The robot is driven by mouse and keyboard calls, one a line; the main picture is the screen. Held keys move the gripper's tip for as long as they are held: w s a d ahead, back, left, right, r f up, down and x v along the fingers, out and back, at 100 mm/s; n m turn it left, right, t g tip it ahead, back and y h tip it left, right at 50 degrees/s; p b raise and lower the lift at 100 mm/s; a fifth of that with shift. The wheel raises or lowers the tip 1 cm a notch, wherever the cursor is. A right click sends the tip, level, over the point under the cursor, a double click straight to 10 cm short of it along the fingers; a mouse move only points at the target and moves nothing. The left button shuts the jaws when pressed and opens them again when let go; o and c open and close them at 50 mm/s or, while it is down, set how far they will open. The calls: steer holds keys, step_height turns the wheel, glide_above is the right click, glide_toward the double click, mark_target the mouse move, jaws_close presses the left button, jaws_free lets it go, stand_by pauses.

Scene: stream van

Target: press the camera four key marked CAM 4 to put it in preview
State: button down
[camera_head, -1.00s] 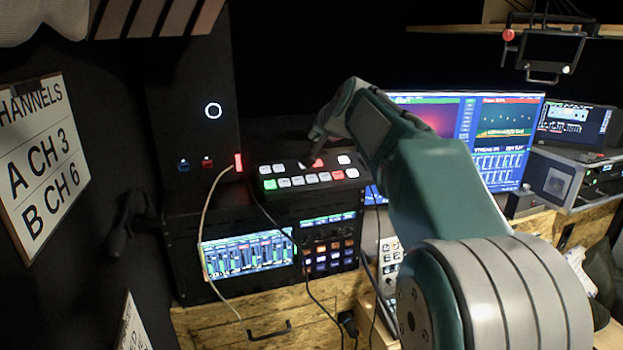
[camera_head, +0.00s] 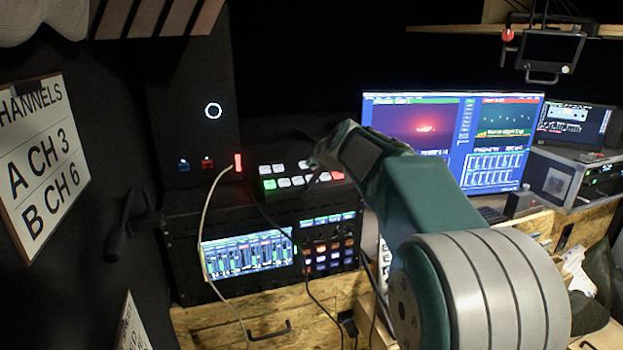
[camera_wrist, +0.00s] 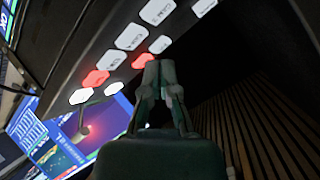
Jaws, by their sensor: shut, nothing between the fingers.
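The switcher panel (camera_head: 318,200) sits on top of a rack unit, with a row of lit keys: a green one (camera_head: 270,184), white ones (camera_head: 284,182) and a red one (camera_head: 338,175). My gripper (camera_head: 311,182) is over the panel's middle, covering some keys. In the wrist view my gripper (camera_wrist: 160,66) is shut and empty, its tips close to a red key (camera_wrist: 142,61) and a white key (camera_wrist: 160,44). Another red key (camera_wrist: 96,77) lies in the other row among white keys (camera_wrist: 131,37). Labels are too blurred to identify CAM 4; contact cannot be told.
Below the panel is the rack unit with a lit screen (camera_head: 246,253). A cable (camera_head: 206,215) hangs at the left. A large monitor (camera_head: 455,140) stands to the right, behind my arm. A channel sign (camera_head: 42,160) is at the left.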

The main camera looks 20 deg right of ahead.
steer(key=shift+w+f, duration=0.15)
steer(key=shift+f, duration=0.45)
steer(key=shift+f, duration=0.15)
stand_by(0.9)
steer(key=shift+f, duration=0.15)
steer(key=shift+w+f, duration=0.15)
steer(key=shift+f, duration=0.3)
stand_by(0.8)
steer(key=shift+s+r, duration=0.25)
steer(key=shift+r, duration=0.55)
steer(key=shift+s+r, duration=0.2)
steer(key=shift+r, duration=0.6)
steer(key=shift+s+r, duration=0.15)
steer(key=shift+r, duration=0.6)
steer(key=shift+s+r, duration=0.2)
steer(key=shift+r, duration=0.7)
